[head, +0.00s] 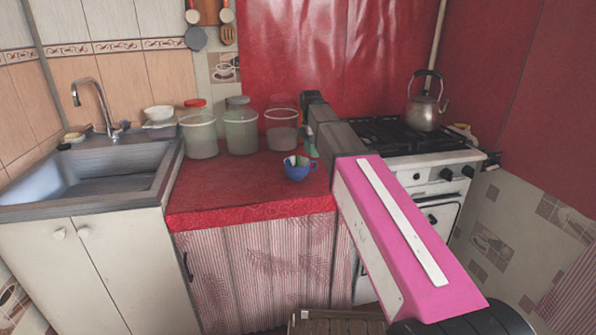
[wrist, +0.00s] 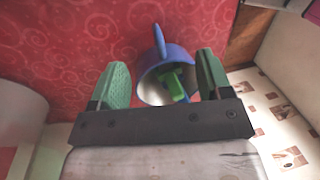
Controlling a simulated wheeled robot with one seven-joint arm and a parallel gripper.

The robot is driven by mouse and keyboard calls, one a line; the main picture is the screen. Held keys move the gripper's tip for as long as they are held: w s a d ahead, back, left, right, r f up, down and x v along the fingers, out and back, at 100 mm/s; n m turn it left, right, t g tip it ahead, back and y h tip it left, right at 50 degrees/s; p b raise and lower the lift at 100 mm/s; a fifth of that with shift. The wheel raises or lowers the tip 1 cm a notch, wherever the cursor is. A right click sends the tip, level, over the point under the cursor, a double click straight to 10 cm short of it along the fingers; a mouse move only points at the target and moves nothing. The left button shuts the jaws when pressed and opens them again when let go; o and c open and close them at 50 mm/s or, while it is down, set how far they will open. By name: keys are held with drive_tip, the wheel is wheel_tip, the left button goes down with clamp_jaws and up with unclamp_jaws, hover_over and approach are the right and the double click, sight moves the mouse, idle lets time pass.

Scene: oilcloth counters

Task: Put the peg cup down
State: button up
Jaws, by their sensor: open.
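The peg cup is a small blue cup (head: 296,173) with a handle, standing on the red counter (head: 225,187) toward its right side in the head view. In the wrist view the blue cup (wrist: 152,88) lies between my two green fingers, with green pegs inside and its handle pointing up in the picture. My gripper (wrist: 163,62) is open, with a finger on either side of the cup. I cannot tell whether either finger touches it. In the head view my gripper (head: 309,147) is partly hidden by my arm, just behind the cup.
Several clear jars, one a red-lidded jar (head: 199,133), stand along the back of the counter. A sink (head: 85,172) is at left. A stove (head: 410,160) with a kettle (head: 424,108) is at right. The counter's front left part is clear.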

drive_tip(key=shift+s+d+f, duration=0.1)
drive_tip(key=shift+s+f, duration=0.1)
drive_tip(key=shift+f, duration=0.85)
drive_tip(key=shift+s+f, duration=0.25)
drive_tip(key=shift+f, duration=0.85)
drive_tip(key=shift+s+d+f, duration=0.1)
drive_tip(key=shift+s+f, duration=0.1)
drive_tip(key=shift+f, duration=0.85)
clamp_jaws()
